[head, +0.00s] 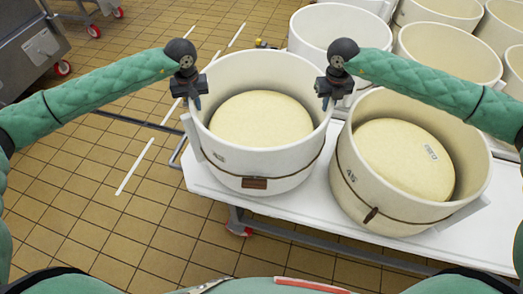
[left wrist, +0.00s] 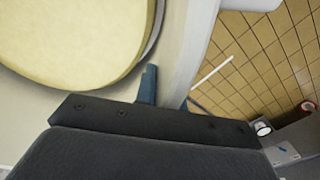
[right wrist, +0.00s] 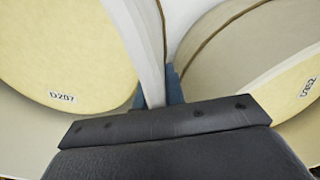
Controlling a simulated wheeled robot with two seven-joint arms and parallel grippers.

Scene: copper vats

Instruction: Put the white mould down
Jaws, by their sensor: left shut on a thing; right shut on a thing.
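The white mould (head: 232,163) is a round tub with a brown tag and a thin band, upright over the left end of the white table (head: 310,214). A pale yellow cheese (head: 262,118) lies inside it, labelled D207 in the right wrist view (right wrist: 55,60). My left gripper (head: 190,102) is shut on the left of its rim; one blue finger shows in the left wrist view (left wrist: 148,88). My right gripper (head: 328,100) is shut on the right of its rim, fingers either side of the wall. I cannot tell whether the mould's base touches the table.
A second mould (head: 365,205) with a cheese (head: 405,160) stands close on the right. More moulds (head: 335,25) stand behind. The tiled floor (head: 120,215) is open on the left. A grey metal machine (head: 35,45) on red casters is at the far left.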

